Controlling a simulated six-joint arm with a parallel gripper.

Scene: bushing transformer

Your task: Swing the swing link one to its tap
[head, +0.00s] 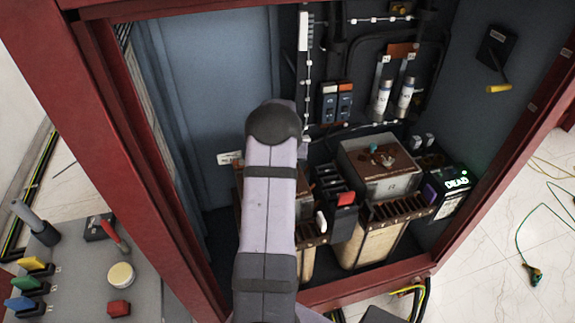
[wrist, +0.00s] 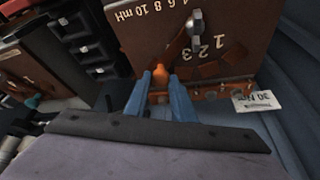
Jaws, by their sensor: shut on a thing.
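In the wrist view, my gripper (wrist: 160,84) has its two blue fingers closed on a small orange knob (wrist: 159,73), which looks like the handle of the swing link. A dark copper-coloured strip (wrist: 178,48) shows beside the knob and runs toward a metal bolt (wrist: 196,32); how it joins the knob is hard to tell. They sit over a brown terminal board (wrist: 145,25) marked 1, 2, 3 and "4 6 8 10 mH". Which tap the link touches cannot be told. In the head view my arm hides the gripper and most of this board.
A second transformer with a brown top (head: 375,160) stands to the right in the red-framed cabinet. A black block with a red part (head: 345,198) stands between. A green "DEAD" display (head: 457,183) is at the right. A white tag (wrist: 252,101) lies near the board edge.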

